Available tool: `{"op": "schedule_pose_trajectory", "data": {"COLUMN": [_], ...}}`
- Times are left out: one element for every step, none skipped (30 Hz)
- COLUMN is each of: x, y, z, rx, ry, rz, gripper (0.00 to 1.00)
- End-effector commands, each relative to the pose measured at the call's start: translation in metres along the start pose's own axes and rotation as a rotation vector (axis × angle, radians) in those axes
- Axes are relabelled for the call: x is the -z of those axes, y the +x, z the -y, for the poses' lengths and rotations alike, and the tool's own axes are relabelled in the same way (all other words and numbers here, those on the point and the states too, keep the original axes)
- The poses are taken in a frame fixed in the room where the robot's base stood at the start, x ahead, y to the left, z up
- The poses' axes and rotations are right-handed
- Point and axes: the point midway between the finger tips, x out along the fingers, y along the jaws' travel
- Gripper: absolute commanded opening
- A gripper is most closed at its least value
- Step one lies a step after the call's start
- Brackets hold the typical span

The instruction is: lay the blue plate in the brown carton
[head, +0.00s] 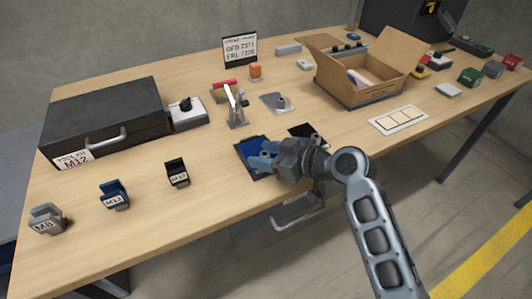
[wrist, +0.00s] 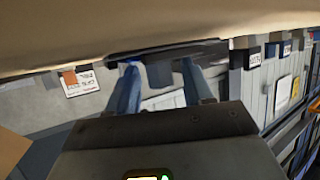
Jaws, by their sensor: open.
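The blue plate (head: 256,147) lies flat on a dark mat near the front edge of the table, in the head view. My gripper (head: 266,159) is low over its right side, with its blue fingers apart. The fingers (wrist: 160,88) also show spread in the wrist view, with something dark beyond and between them. I cannot tell whether they touch the plate. Part of the plate is hidden behind my gripper. The brown carton (head: 335,88) stands open farther back to the right, its flaps spread, with a pale item inside.
A black mat or pad (head: 303,131) lies just right of the plate. A white card (head: 398,120) lies in front of the carton. A black toolbox (head: 105,122) and labelled blocks (head: 177,173) are to the left.

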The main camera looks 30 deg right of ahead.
Motion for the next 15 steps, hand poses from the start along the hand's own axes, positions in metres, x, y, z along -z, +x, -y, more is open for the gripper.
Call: {"op": "schedule_pose_trajectory", "data": {"x": [-0.002, -0.002, -0.002, -0.002, -0.002, -0.003, -0.002, -0.002, -0.001, -0.001, 0.000, 0.000, 0.000, 0.000, 0.000], "y": [-0.004, -0.008, -0.014, -0.019, -0.025, -0.032, -0.037, -0.042, -0.049, -0.053, -0.058, -0.063, -0.066, -0.069, -0.072], "z": [0.002, 0.002, 0.002, 0.002, 0.002, 0.000, 0.000, -0.001, -0.002, -0.003, -0.002, -0.002, -0.002, -0.002, -0.003], "rx": [0.005, 0.004, 0.004, 0.003, 0.002, 0.002, 0.001, 0.002, 0.000, 0.001, 0.001, 0.002, 0.002, 0.002, 0.002], "ry": [0.001, 0.001, 0.001, 0.001, 0.001, 0.002, 0.001, 0.001, 0.001, 0.001, 0.001, 0.001, 0.002, 0.002, 0.001], "rz": [0.003, 0.003, 0.002, 0.002, 0.001, 0.002, 0.001, 0.002, 0.001, 0.002, 0.002, 0.002, 0.002, 0.002, 0.002], "gripper": [0.55, 0.55, 0.55, 0.55, 0.55, 0.55, 0.55, 0.55, 0.55, 0.55, 0.55, 0.55, 0.55, 0.55, 0.52]}}
